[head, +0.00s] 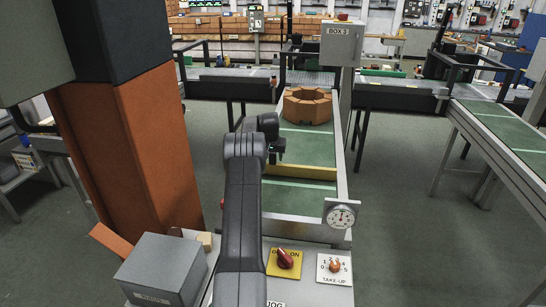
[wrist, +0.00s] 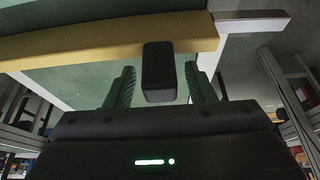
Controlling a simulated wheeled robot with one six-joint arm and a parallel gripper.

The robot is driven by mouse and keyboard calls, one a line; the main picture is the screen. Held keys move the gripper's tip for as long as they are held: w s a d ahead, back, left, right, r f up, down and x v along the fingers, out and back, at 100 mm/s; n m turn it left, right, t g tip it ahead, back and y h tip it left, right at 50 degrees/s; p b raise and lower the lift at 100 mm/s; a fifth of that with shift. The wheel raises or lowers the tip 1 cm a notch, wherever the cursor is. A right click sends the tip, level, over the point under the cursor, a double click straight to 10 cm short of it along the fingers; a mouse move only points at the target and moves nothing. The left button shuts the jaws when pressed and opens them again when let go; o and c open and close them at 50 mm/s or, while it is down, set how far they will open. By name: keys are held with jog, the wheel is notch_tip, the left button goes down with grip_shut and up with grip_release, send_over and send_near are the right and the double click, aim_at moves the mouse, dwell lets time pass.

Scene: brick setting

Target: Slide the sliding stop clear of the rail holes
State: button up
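The sliding stop appears to be the yellow bar (head: 310,172) lying across the green belt in the head view. In the wrist view the yellow bar (wrist: 100,48) crosses the top, and a black block (wrist: 160,72) stands out in front of it like a handle. My gripper (wrist: 160,88) is open, with a green-padded finger on each side of the black block and a small gap showing at both sides. In the head view my gripper (head: 275,152) is at the bar's left end, partly hidden by my arm. The rail holes cannot be made out.
A ring of orange bricks (head: 307,105) sits on the belt beyond the bar. A dial gauge (head: 340,215) stands at the near right corner. Nearer are a red knob (head: 285,259), a take-up knob (head: 334,266) and a grey box (head: 163,270). A brick-coloured column (head: 130,145) rises at left.

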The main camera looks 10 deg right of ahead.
jog(key=b+v, duration=0.3)
jog(key=v, duration=1.1)
jog(key=shift+f, duration=0.1)
